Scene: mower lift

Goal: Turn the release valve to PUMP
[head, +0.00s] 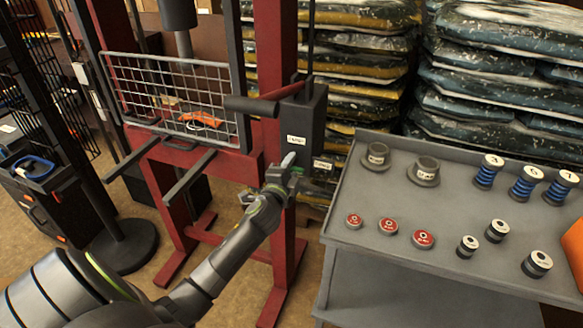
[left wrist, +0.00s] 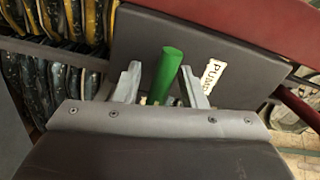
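The release valve's green lever (left wrist: 168,70) stands between the two fingers of my left gripper (left wrist: 162,86) in the left wrist view. The fingers are apart, with a gap visible on each side of the lever. The lever leans slightly right in that view, and a white PUMP label (left wrist: 213,75) is to its right on the dark pump housing. In the head view my left gripper (head: 289,165) is at the lower front of the dark pump unit (head: 305,110), below a white label (head: 296,140). My right gripper is not in view.
The red press frame (head: 277,50) has a wire guard (head: 170,90) on its left. A grey cart (head: 350,195) with several spools and weights stands close on the right. Stacked bags (head: 500,70) fill the back. A black pump handle (head: 250,104) juts left above my gripper.

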